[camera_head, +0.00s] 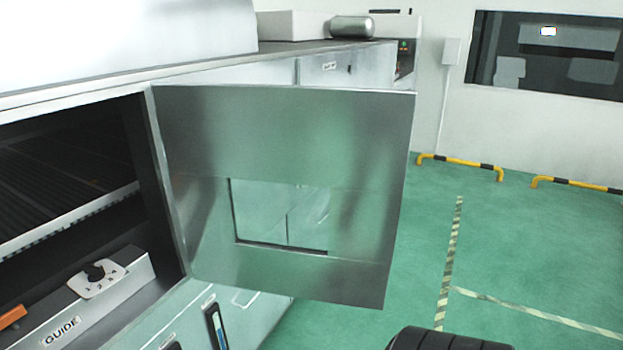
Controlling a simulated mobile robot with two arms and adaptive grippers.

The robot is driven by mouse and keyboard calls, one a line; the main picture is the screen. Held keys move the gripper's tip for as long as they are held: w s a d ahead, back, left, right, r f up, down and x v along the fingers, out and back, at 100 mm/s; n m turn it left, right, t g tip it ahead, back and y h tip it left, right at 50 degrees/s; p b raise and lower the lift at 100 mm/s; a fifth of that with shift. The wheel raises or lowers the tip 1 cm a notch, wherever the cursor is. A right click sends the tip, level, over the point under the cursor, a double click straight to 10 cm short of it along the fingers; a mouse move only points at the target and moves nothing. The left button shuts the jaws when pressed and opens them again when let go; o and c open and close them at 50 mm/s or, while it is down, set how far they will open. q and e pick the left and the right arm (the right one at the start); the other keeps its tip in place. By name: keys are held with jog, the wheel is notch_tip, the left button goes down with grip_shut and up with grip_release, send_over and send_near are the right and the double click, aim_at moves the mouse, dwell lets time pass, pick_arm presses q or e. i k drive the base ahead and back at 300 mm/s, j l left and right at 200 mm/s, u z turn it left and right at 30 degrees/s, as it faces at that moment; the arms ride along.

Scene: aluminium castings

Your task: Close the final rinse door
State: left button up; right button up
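The door (290,135) is a brushed metal panel with a rectangular window (280,215) in its lower middle. It is hinged at its left edge on the machine and stands wide open, swung out to the right. The opening (70,170) to its left is dark inside, with a rack of rollers or slats. I cannot read any label on the door naming it as final rinse. A dark ribbed rounded part (445,340), which seems to be mine, shows at the bottom edge. Neither gripper is in view.
A box marked GUIDE (100,295) with a dial sits in the lower opening, beside an orange handle (12,316). More machine panels and a metal cylinder (352,27) are behind. The green floor (520,240) at right is clear up to yellow-black barriers (460,162) by the wall.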

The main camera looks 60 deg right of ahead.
aim_at(353, 143)
jog(key=l, duration=1.7)
jog(key=i+l, duration=0.15)
jog(key=l, duration=1.5)
jog(key=l+u, duration=0.25)
jog(key=u, duration=0.15)
jog(key=l+u, duration=0.35)
jog(key=k+l+u, duration=0.1)
jog(key=u, duration=0.3)
